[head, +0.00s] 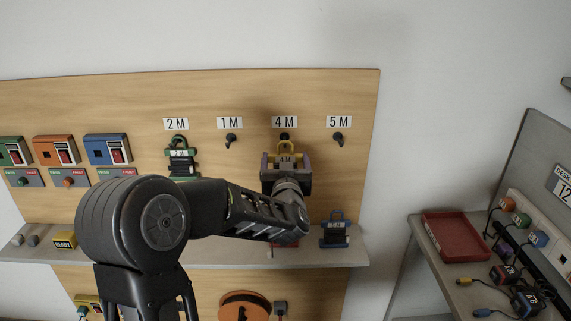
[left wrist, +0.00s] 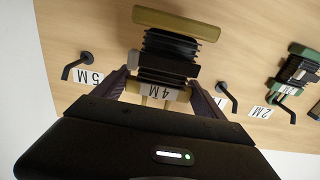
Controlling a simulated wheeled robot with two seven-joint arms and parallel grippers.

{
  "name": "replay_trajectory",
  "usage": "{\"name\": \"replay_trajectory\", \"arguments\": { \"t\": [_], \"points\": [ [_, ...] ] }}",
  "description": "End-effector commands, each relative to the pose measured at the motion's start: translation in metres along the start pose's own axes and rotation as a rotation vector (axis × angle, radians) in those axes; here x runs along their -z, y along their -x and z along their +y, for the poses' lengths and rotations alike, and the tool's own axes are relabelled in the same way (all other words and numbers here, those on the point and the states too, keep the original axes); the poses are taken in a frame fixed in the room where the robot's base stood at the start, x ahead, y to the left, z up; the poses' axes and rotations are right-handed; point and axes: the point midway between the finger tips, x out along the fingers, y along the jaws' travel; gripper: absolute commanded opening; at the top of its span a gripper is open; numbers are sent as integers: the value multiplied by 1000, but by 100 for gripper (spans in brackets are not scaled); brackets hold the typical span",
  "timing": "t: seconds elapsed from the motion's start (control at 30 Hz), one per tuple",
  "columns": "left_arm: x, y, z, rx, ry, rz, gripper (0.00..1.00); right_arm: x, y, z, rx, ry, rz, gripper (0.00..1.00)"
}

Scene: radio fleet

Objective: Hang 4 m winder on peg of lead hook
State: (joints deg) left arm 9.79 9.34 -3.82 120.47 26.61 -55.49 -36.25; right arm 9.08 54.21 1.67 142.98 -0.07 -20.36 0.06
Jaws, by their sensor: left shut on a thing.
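The 4 m winder (head: 284,147) has a yellow frame, dark wound cable and a "4 M" tag. My left gripper (head: 286,170) is shut on it, in front of the wooden board just below the 4 M sign (head: 284,122). The dark 4 M peg (head: 284,136) shows at the winder's top loop; I cannot tell if the loop is around it. In the left wrist view the winder (left wrist: 168,55) sits between the fingers of my left gripper (left wrist: 160,88), upright to the board, and hides the 4 M peg. My right gripper is not in view.
The 1 M peg (head: 230,139) and 5 M peg (head: 338,138) are bare on either side. A green winder (head: 181,160) hangs under 2 M. A blue winder (head: 335,230) stands on the shelf (head: 352,257). A red tray (head: 452,238) lies on the right desk.

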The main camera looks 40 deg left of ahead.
Motion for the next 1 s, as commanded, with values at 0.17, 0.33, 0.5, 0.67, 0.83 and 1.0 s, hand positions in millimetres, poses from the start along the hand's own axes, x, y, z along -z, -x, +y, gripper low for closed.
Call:
{"name": "replay_trajectory", "arguments": {
  "t": [0.17,0.33,0.5,0.67,0.83,1.0],
  "points": [
    [-1,-12,0,0,0,0,34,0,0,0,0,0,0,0],
    [-1,-23,0,1,0,1,34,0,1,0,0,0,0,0],
    [-2,-34,0,0,0,2,34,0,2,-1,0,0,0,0],
    [-2,-44,0,1,0,1,34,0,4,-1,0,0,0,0],
    [-3,-55,0,0,0,1,34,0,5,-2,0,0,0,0],
    [-14,-63,0,0,-1,1,34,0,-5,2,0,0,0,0]
  ]
}}
